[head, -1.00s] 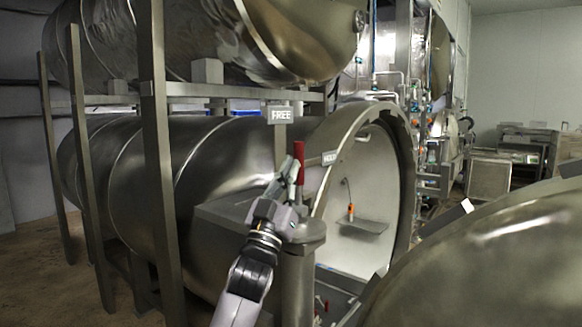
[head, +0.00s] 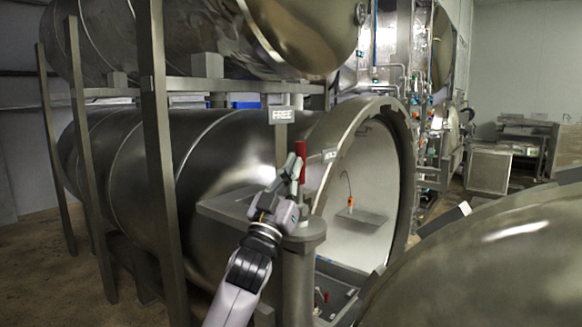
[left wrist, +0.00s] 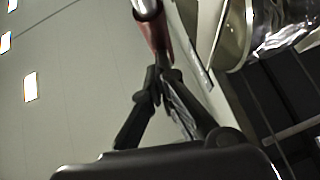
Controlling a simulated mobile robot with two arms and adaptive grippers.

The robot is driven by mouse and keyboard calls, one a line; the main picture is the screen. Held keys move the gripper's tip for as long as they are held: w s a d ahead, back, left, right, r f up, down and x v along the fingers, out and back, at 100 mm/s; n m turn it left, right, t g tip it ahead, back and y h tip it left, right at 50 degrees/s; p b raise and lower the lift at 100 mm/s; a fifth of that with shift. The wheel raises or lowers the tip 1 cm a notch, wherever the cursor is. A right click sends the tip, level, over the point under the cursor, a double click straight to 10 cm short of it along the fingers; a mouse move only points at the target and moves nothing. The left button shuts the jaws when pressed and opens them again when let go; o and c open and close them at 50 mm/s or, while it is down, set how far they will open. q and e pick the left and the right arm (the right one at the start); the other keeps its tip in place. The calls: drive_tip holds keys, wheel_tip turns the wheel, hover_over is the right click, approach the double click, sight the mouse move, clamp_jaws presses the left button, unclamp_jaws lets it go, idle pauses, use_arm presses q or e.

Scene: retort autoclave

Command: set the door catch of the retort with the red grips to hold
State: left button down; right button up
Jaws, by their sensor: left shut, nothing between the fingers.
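The retort (head: 262,150) has its round door opening showing a pale inside. A red grip (head: 302,162) stands upright on the catch post beside the opening, between the FREE sign (head: 282,116) and the HOLD sign (head: 329,154). My left gripper (head: 294,165) is shut and empty, at the left side of the red grip in the head view. In the left wrist view the red grip (left wrist: 158,36) is just past my closed fingertips (left wrist: 158,76); I cannot tell whether they touch. My right gripper is not in view.
A second vessel (head: 200,35) lies above on a steel frame (head: 152,150). A large rounded metal shell (head: 500,260) fills the lower right. A flat grey ledge (head: 230,205) is under my left gripper. Open floor (head: 45,260) shows at left.

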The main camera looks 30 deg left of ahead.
use_arm(q)
drive_tip(key=shift+w+d+r+m+g+h+p, duration=0.1)
drive_tip(key=shift+w+r+m+g+h+p, duration=0.15)
drive_tip(key=shift+w+g+p, duration=0.65)
drive_tip(key=shift+w+r+m+g+h+p, duration=0.15)
drive_tip(key=shift+w+r+p, duration=0.2)
drive_tip(key=shift+p, duration=1.15)
drive_tip(key=w+f+m+g+h+p, duration=0.1)
drive_tip(key=w+f+g+p, duration=0.3)
drive_tip(key=w+p, duration=0.5)
drive_tip(key=shift+w+d+g+p, duration=0.25)
drive_tip(key=shift+d+g+p, duration=0.15)
drive_tip(key=shift+g+p, duration=0.55)
